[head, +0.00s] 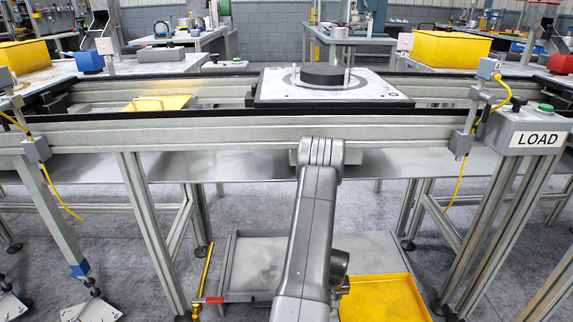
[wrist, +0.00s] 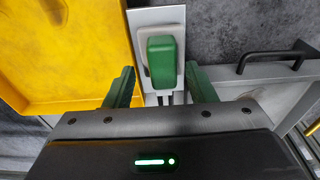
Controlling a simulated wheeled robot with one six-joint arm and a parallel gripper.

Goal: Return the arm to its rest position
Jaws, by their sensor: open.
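My arm (head: 312,225) stands upright in the middle of the head view, in front of the conveyor and over the low trays. My gripper (wrist: 159,68) shows in the wrist view with its two green fingers apart. A green rounded block (wrist: 162,62) on a pale plate shows between and beyond the fingertips. I see nothing clamped between the fingers. Whether the fingers touch the block cannot be told. In the head view the gripper cannot be made out.
The conveyor rail (head: 240,133) crosses ahead, bearing a pallet (head: 385,92) with a black disc (head: 323,75). A yellow tray (head: 385,300) lies low beside my arm, next to a grey tray (head: 260,262). A LOAD button box (head: 530,125) is at right. A black handle (wrist: 275,58) lies right of the fingers.

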